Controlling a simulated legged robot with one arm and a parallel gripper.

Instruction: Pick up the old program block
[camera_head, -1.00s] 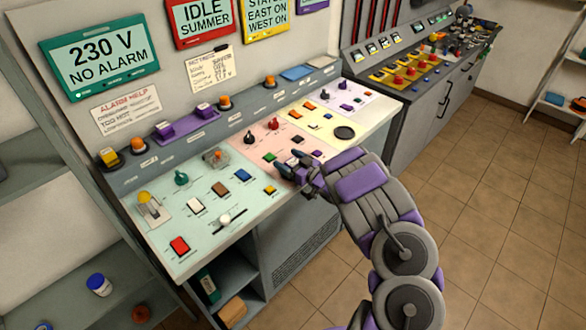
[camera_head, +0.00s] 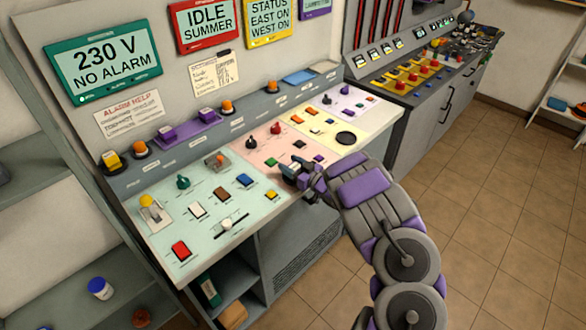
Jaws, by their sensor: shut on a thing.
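My gripper (camera_head: 287,171) is at the front edge of the console's pink panel (camera_head: 262,150), low over its surface. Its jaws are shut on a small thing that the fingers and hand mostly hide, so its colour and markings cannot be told. I cannot tell whether it touches the panel or is lifted, or which block is the old program block. A green block (camera_head: 270,162), a black block (camera_head: 297,159) and a purple block (camera_head: 319,159) lie beside the gripper on the pink panel.
The pale green panel (camera_head: 165,235) at left carries a red button (camera_head: 181,251), a slider (camera_head: 228,223) and several coloured blocks. Open shelves (camera_head: 225,280) are below. The tiled floor (camera_head: 480,200) at right is clear.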

